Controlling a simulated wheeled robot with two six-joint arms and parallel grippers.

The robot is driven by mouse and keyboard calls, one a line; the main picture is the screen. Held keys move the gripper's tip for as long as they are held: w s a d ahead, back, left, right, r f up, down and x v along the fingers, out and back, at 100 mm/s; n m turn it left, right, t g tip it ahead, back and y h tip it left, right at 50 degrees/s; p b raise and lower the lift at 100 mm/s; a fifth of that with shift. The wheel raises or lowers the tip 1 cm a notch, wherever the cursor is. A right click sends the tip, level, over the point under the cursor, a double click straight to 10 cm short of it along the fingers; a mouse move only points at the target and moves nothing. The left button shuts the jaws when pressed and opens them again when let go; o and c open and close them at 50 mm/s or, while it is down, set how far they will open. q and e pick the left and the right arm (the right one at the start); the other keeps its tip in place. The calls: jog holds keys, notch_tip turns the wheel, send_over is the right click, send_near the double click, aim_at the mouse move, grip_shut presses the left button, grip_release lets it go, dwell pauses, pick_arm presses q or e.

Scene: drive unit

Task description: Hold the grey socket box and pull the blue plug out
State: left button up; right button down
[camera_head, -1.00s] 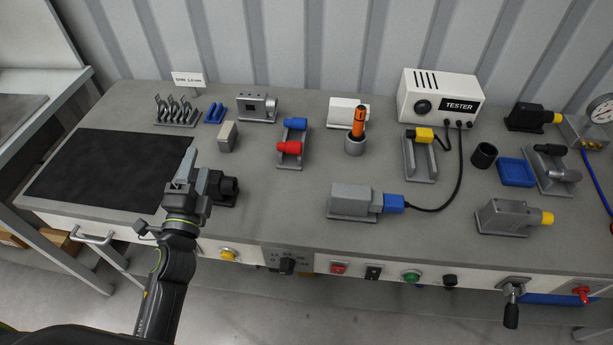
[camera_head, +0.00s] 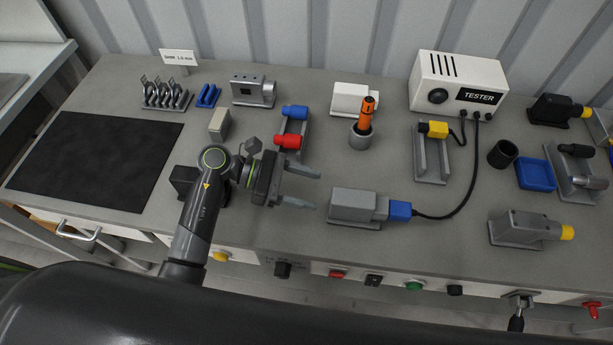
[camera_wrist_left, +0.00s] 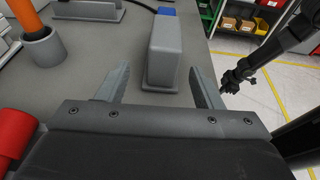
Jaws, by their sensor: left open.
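The grey socket box (camera_head: 352,206) stands on the bench, its cable end facing right. The blue plug (camera_head: 400,210) sits in that end, with a black cable running to the tester. My left gripper (camera_head: 315,190) is open and empty, just left of the box, with its fingers pointing at it. In the left wrist view the box (camera_wrist_left: 164,45) shows between the spread fingers (camera_wrist_left: 159,75), and the plug (camera_wrist_left: 167,10) lies beyond it. My right gripper (camera_wrist_left: 236,76) shows small and dark at the right of that view; its jaws are unclear.
The white tester (camera_head: 458,84) stands behind. A red-and-blue part in a grey holder (camera_head: 291,128) and an orange-handled tool in a grey cup (camera_head: 363,125) are near the left gripper. A grey block with a yellow end (camera_head: 525,230) stands right. Bare bench lies around the box.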

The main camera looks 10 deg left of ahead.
aim_at(345, 202)
pick_arm(q)
jog(key=shift+s+d+f+g, duration=0.1)
jog(key=shift+f+g, duration=0.1)
jog(key=shift+g, duration=0.1)
jog(key=shift+s+d+f, duration=0.1)
jog(key=shift+d+f, duration=0.05)
jog(key=shift+d, duration=0.2)
jog(key=x, duration=0.4)
jog(key=shift+s+d+f, duration=0.1)
jog(key=shift+d, duration=0.2)
jog(key=b+x, duration=0.2)
jog(key=shift+d+f, duration=0.25)
jog(key=shift+d+b, duration=0.3)
jog(key=shift+d, duration=0.25)
jog(key=c, duration=1)
